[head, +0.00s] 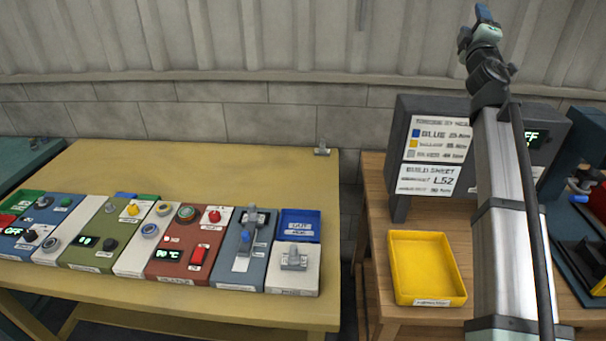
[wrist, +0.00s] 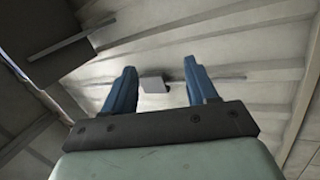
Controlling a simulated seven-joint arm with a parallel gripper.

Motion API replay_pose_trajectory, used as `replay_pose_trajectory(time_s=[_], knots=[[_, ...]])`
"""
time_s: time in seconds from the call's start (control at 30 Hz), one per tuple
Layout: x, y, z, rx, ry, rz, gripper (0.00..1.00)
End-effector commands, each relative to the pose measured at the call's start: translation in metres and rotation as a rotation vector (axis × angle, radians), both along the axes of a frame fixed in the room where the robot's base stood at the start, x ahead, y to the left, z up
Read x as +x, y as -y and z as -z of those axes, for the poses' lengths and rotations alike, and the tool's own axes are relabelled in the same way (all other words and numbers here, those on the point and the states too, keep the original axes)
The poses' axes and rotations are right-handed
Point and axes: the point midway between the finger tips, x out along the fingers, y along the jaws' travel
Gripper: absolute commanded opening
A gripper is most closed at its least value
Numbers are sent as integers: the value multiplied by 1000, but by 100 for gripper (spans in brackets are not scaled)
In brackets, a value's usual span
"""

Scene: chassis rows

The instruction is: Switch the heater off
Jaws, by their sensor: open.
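A red-brown panel (head: 178,267) sits in the row of panels on the yellow bench. Its small lit display (head: 167,253) seems to read in °C, so it looks like the heater. The rocker's position is too small to tell. My gripper (head: 480,25) is raised high at the right, far from the panel. In the wrist view my gripper (wrist: 160,76) is open and empty, with its blue fingers apart, facing the ribbed wall or ceiling.
Other panels stand beside it: an olive one (head: 92,258), a blue-grey lever panel (head: 240,270) and a blue tray (head: 299,226). A yellow tray (head: 428,290) and a dark sign box (head: 405,165) are on the wooden table. The back of the yellow bench (head: 210,170) is clear.

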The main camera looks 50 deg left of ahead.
Motion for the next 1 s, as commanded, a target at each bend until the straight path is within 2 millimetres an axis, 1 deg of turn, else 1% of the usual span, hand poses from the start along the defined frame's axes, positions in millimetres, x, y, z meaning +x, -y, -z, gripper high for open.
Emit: replay_pose_trajectory(time_s=[0.03,0.1,0.17,0.2,0.27,0.3,0.37,0.5,0.57,0.67,0.7,0.77,0.8,0.87,0.9,0.97,1.0], knots=[[-18,-24,-6,19,-12,-29,57],[-38,-49,-9,51,-45,-59,57],[-55,-69,-7,86,-87,-80,57],[-66,-82,-4,109,-121,-92,57],[-83,-100,4,148,-181,-106,57],[-94,-111,10,176,-227,-115,57],[-111,-128,22,217,-301,-124,57],[-152,-163,58,305,-494,-133,57],[-172,-178,75,336,-581,-134,57],[-208,-201,105,380,-726,-128,57],[-223,-209,118,396,-785,-123,57],[-248,-221,137,414,-871,-113,57],[-265,-228,149,424,-929,-106,57],[-292,-239,168,435,-1014,-91,57],[-310,-245,181,439,-1072,-80,57],[-339,-253,201,442,-1155,-58,57],[-359,-258,214,441,-1211,-42,57]])
